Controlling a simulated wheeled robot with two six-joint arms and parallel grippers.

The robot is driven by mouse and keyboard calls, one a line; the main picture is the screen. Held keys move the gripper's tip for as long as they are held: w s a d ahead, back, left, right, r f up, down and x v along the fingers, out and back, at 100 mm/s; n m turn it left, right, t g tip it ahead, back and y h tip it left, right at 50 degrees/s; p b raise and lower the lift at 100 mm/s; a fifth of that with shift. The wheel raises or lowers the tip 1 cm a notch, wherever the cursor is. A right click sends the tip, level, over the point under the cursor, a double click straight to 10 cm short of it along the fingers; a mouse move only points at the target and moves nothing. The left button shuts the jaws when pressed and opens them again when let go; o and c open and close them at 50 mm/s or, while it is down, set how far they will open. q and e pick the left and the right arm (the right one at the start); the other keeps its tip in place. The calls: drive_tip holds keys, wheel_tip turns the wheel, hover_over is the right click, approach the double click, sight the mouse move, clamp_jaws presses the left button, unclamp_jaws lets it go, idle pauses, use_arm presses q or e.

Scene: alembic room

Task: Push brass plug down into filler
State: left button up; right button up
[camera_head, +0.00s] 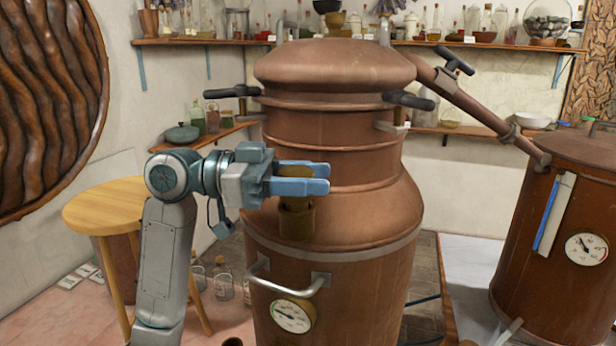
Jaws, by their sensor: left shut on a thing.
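The copper still (345,210) stands in the middle of the view. A brass filler (297,222) sticks out from its sloping shoulder on the front left side. My left gripper (308,180) reaches in from the left, with its blue fingers level just above the filler. It is shut on the brass plug (296,171), which shows a little above the fingers. The fingers hide most of the plug and the filler's mouth, so I cannot tell how deep the plug sits. My right gripper is out of view.
Black clamp handles (232,91) jut from the still's neck, and a metal handle (290,282) crosses its front. A round wooden table (105,205) stands left. A second copper vessel (560,240) stands right, joined by a sloping pipe (480,105).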

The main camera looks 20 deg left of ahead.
use_arm(q)
drive_tip(key=shift+f+b, duration=0.7)
drive_tip(key=shift+b, duration=0.05)
idle(1.6)
drive_tip(key=o, duration=1.1)
drive_tip(key=shift+o, duration=0.2)
drive_tip(key=shift+r, duration=0.2)
